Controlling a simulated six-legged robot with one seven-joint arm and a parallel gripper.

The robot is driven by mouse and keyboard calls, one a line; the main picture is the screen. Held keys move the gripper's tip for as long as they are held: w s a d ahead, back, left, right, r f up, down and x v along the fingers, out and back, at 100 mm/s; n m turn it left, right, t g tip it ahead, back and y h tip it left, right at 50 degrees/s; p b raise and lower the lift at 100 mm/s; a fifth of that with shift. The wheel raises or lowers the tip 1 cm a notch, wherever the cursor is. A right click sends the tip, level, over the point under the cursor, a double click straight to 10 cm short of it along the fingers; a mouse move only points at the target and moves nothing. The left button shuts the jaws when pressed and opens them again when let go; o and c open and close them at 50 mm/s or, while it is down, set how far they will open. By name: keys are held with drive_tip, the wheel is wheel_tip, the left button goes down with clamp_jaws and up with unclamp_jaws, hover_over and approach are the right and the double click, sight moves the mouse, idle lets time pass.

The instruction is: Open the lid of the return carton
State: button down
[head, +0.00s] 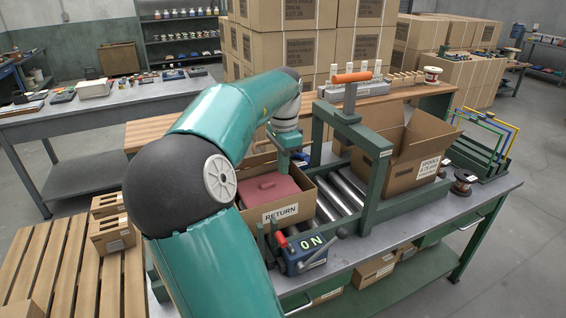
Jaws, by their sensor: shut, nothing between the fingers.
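The return carton (312,205) is a brown box with a white RETURN label on its front, on the metal bench left of the roller frame. A flat dull-red panel (265,190) with a small raised part on top lies within its rim. I cannot tell whether this panel is the lid or something inside. My gripper (299,160) is shut and empty, above the carton's back right part. It points down, and the contact of its tips with anything cannot be made out.
A green frame (375,180) with an orange handle stands over rollers right of the carton. A blue ON box (306,255) with a red lever is in front. An open spool carton (415,160) stands at right. A slatted wooden surface (75,255) is at left.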

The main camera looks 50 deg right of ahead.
sight(263, 161)
drive_tip(key=shift+f, duration=4.4)
drive_tip(key=shift+w+d, duration=1.4)
drive_tip(key=shift+w, duration=0.9)
drive_tip(key=shift+w+d, duration=1.4)
drive_tip(key=shift+w, duration=0.95)
drive_tip(key=shift+w+d, duration=1.4)
drive_tip(key=shift+w, duration=0.9)
drive_tip(key=s+a+r, duration=0.3)
drive_tip(key=s+a, duration=0.1)
drive_tip(key=s, duration=0.3)
drive_tip(key=shift+s+a, duration=0.3)
drive_tip(key=shift+s, duration=0.1)
drive_tip(key=shift+a, duration=0.1)
